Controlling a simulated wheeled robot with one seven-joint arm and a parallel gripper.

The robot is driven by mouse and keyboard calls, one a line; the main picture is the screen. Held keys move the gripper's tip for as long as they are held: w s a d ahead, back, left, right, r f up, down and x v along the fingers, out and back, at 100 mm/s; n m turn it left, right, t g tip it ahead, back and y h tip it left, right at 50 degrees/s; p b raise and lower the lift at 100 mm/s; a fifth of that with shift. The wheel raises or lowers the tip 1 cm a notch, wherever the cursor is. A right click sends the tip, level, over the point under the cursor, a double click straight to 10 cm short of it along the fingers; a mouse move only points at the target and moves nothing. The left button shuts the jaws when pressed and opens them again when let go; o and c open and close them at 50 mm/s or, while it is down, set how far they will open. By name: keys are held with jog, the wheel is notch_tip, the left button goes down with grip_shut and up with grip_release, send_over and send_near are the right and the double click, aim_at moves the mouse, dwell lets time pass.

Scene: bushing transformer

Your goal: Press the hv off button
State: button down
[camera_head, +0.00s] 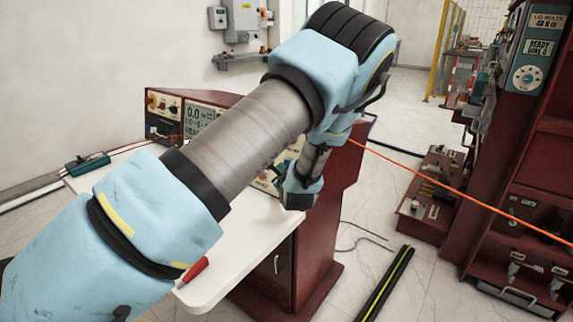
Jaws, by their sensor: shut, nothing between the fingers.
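The dark red control desk (325,225) stands in the middle, with a white worktop (215,285). A lower panel with small coloured controls (264,177) shows only in part behind my arm. I cannot tell which control is the hv off button. My arm crosses over the desk and its wrist end is in front of the lower panel. My gripper's fingers are hidden.
A red pen-like object (193,271) and a teal device (87,163) lie on the worktop. An orange cable (450,185) runs across to the right. A dark red cabinet (535,130) stands at right. A black-yellow strip (385,285) lies on the tiled floor.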

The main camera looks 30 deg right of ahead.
jog(key=shift+s+a+r+p, duration=0.25)
jog(key=shift+s+a, duration=0.1)
jog(key=shift+a, duration=0.35)
jog(key=shift+s+a+r+p, duration=0.15)
jog(key=shift+s+a+p, duration=0.2)
jog(key=shift+a, duration=0.3)
jog(key=shift+s+a+r+p, duration=0.2)
jog(key=shift+s+a, duration=0.2)
jog(key=shift+a, duration=0.3)
jog(key=shift+d, duration=0.1)
